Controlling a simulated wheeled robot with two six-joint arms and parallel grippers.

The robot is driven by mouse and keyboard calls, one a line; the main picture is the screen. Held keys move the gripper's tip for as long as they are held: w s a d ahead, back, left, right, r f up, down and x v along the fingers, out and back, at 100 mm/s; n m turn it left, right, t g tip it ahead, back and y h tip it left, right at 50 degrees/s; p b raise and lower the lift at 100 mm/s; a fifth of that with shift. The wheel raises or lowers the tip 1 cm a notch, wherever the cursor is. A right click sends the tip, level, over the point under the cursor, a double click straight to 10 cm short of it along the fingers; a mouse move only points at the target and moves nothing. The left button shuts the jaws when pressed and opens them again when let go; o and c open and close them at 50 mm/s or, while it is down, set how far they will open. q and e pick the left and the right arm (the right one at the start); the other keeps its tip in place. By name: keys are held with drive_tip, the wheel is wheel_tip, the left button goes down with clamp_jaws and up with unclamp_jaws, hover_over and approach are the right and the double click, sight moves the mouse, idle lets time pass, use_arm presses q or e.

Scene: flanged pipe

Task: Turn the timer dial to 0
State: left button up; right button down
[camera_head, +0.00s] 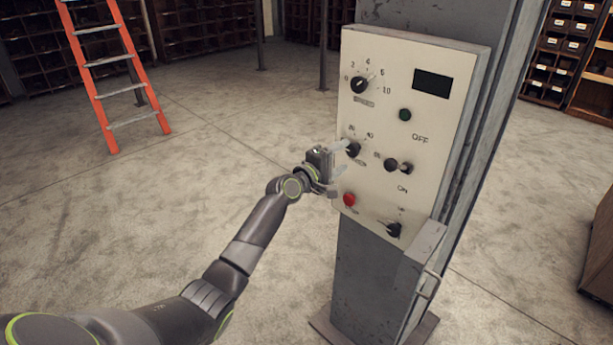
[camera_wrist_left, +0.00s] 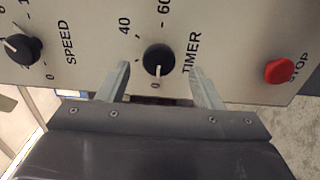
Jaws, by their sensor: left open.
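The timer dial (camera_head: 353,149) is a black round knob on the cream control panel (camera_head: 440,155). In the left wrist view the timer dial (camera_wrist_left: 158,60) sits between 40 and 60 marks above and a 0 mark below. Its white pointer line points down in that view, close to the 0. My left gripper (camera_head: 339,158) is at the panel's left edge, by the dial. In the wrist view my left gripper (camera_wrist_left: 160,72) is open, with one finger on each side of the dial and gaps between. The left finger covers part of the scale. My right gripper is not in view.
The speed dial (camera_head: 359,84) is above the timer, and the red stop button (camera_head: 349,199) is below it, close to my gripper. More knobs (camera_head: 398,165) lie to the right. An orange ladder (camera_head: 110,75) stands far left.

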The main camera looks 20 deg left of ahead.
use_arm(q)
drive_tip(key=b+v, duration=0.1)
drive_tip(key=v, duration=1.3)
drive_tip(key=shift+s, duration=0.2)
drive_tip(key=shift+a, duration=0.1)
drive_tip(key=s+a+f+m+g+y+b, duration=0.1)
drive_tip(key=a+f+g+y, duration=0.15)
drive_tip(key=f, duration=0.85)
drive_tip(key=s+a+f+g+y+b, duration=0.1)
drive_tip(key=a+f+y, duration=0.15)
drive_tip(key=f, duration=0.75)
drive_tip(key=s+a+f+m+g+y, duration=0.1)
drive_tip(key=s+a+f+m+g, duration=0.1)
drive_tip(key=s+f, duration=0.65)
drive_tip(key=s+a+f+m+g+y, duration=0.15)
drive_tip(key=s+f, duration=0.25)
drive_tip(key=f, duration=1)
drive_tip(key=s+d+f+m+g+b, duration=0.2)
drive_tip(key=s+f+m+g, duration=0.3)
drive_tip(key=s+f, duration=1.3)
drive_tip(key=s+d+f+m+g, duration=0.2)
drive_tip(key=s+f, duration=0.1)
drive_tip(key=s, duration=0.7)
drive_tip(key=s+d+f+m+g+b, duration=0.1)
drive_tip(key=s+d+f+m, duration=0.1)
drive_tip(key=s, duration=0.9)
drive_tip(key=shift+s+d+f+g, duration=0.3)
drive_tip(key=shift+d+f+g, duration=0.1)
drive_tip(key=shift+d+f, duration=0.1)
